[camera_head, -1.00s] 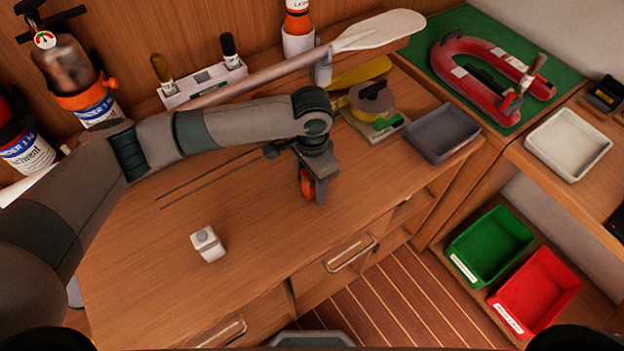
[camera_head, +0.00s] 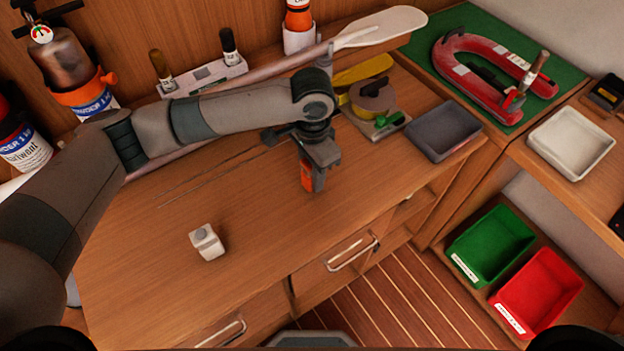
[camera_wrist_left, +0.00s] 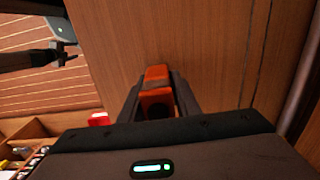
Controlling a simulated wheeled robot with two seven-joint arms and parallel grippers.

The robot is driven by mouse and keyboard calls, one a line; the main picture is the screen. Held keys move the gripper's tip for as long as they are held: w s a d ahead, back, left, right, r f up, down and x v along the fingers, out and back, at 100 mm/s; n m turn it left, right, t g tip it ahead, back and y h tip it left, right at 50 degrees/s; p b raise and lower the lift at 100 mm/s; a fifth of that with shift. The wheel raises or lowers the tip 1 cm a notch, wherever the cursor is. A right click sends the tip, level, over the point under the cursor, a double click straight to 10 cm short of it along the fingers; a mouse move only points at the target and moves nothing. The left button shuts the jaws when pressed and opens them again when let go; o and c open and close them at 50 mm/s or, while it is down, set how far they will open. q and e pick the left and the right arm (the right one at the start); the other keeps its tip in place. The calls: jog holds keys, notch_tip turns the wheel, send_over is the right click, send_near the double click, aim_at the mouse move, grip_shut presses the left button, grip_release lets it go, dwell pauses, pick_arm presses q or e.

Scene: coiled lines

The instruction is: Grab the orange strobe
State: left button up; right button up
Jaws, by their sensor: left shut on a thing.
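The orange strobe (camera_head: 306,174) is between the fingers of my left gripper (camera_head: 314,182), above the wooden bench top. In the left wrist view the orange strobe (camera_wrist_left: 157,78) sits between the two dark fingers of my left gripper (camera_wrist_left: 158,92), which are shut on it. Part of the strobe is hidden by the fingers in the head view. My right gripper cannot be made out in the head view; a dark arm part shows at the upper left of the wrist view.
A small white block (camera_head: 207,242) stands on the bench (camera_head: 260,215). A grey tray (camera_head: 443,131) lies at the bench's right end. A paddle (camera_head: 382,27) runs along the back. Green (camera_head: 490,246) and red (camera_head: 537,291) bins sit lower right. The bench's front middle is clear.

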pick_arm(q)
jog(key=s+d+r+b, duration=0.1)
jog(key=d+r+b, duration=0.2)
jog(key=d+r, duration=0.5)
jog(key=d, duration=0.3)
jog(key=shift+s+d+r+b, duration=0.15)
jog(key=shift+s+d+b, duration=0.15)
jog(key=shift+d+b, duration=0.1)
